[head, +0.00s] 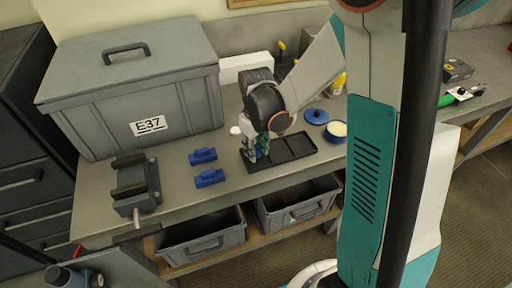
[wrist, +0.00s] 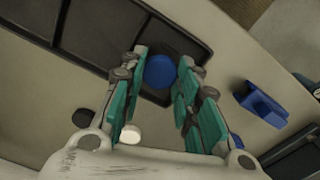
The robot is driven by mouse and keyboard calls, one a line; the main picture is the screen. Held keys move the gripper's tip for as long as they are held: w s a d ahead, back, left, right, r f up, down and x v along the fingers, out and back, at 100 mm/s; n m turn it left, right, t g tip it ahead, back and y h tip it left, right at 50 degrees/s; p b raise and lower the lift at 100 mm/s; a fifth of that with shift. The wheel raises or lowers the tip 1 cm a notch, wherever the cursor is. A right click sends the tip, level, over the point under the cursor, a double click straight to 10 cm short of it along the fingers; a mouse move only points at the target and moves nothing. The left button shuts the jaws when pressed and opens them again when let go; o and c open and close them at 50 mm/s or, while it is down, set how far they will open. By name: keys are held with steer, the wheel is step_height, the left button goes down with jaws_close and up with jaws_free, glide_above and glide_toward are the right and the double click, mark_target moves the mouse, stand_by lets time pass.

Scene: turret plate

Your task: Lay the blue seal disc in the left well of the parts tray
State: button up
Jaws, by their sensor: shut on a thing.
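The blue seal disc (wrist: 160,71) shows in the wrist view between the teal fingers of my gripper (wrist: 158,85), which is shut on it. The disc is over the end well of the dark parts tray (wrist: 118,48); how high it is above the well floor I cannot tell. In the head view my gripper (head: 256,155) is down at the left end of the tray (head: 300,145), in its left well or just above it. The disc is mostly hidden there. The other two wells look empty.
Two blue clamp-like blocks (head: 203,156) (head: 209,178) and a small white disc (head: 235,130) lie left of the tray. A blue lid (head: 317,116) and a blue-rimmed bowl (head: 336,131) are right of it. A vise (head: 136,184) and large grey case (head: 140,90) stand further left.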

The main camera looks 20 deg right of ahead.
steer(key=shift+f+b, duration=0.7)
steer(key=shift+b, duration=0.1)
stand_by(1.5)
steer(key=o, duration=0.9)
step_height(320, 180, up, 12)
stand_by(0.5)
steer(key=shift+r, duration=0.1)
